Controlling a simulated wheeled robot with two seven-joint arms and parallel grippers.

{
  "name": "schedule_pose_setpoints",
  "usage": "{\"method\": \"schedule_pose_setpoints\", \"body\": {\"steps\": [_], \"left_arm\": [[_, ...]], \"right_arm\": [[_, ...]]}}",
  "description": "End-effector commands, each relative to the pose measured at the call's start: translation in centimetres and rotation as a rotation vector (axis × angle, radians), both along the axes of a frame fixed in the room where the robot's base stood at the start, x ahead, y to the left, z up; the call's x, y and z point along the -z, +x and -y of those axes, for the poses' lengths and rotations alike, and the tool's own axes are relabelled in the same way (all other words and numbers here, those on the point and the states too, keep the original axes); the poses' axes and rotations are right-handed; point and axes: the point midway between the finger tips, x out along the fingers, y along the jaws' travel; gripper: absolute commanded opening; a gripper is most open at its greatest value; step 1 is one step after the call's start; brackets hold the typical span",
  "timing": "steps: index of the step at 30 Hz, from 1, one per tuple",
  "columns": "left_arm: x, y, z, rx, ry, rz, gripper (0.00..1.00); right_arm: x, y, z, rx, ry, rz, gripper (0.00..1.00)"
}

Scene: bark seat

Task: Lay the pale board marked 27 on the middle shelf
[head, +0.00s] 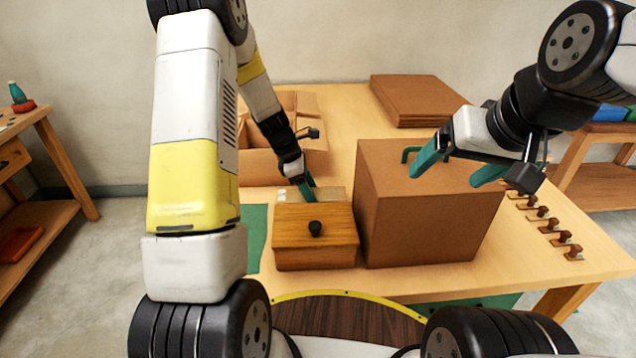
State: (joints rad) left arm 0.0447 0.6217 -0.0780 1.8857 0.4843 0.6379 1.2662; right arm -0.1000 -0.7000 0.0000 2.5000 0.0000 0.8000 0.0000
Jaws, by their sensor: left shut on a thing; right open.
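My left gripper (306,188) reaches down behind a wooden box with a black knob. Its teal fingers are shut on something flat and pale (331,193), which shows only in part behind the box. I cannot read any number on it, so I cannot tell whether it is the board marked 27. My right gripper (449,168) is open and empty, over or in front of the large brown box. I cannot make out which surface is the middle shelf.
The knobbed wooden box (315,257) and large brown box (430,225) stand side by side on the table (400,285). An open carton (262,166) and stacked brown sheets (420,97) lie behind. Several small dark pieces (552,226) line the right edge. Shelved stands flank the table.

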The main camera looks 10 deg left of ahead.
Motion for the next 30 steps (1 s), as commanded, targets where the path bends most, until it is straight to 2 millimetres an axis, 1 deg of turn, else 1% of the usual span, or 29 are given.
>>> {"method": "schedule_pose_setpoints", "body": {"steps": [1,4,14,15,17,18,27,30], "left_arm": [[1.0,-0.1,0.0,-0.001,-0.001,-0.003,0.06],[2.2,0.0,0.0,0.0,0.0,-0.002,0.06],[2.5,0.0,0.0,0.0,0.0,0.0,0.06],[2.6,0.0,0.0,0.001,0.0,-0.001,0.65],[2.6,0.0,0.0,0.001,0.0,0.0,0.77],[2.6,0.0,0.0,0.001,0.0,0.0,0.85],[2.5,0.0,0.0,0.001,0.0,0.0,0.85],[2.1,0.0,-0.1,0.001,0.0,0.001,0.85]], "right_arm": [[0.0,0.0,0.0,0.0,0.0,0.0,0.85],[0.0,0.0,0.0,0.0,0.0,0.0,0.85],[0.0,0.0,0.0,0.0,0.0,0.0,0.85],[0.0,0.0,0.0,0.0,0.0,0.0,0.85],[0.0,0.0,0.0,0.0,0.0,0.0,0.85],[0.0,0.0,0.0,0.0,0.0,0.0,0.85],[0.0,0.0,0.0,0.0,0.0,0.0,0.85],[0.0,0.0,0.0,0.0,0.0,0.0,0.85]]}}
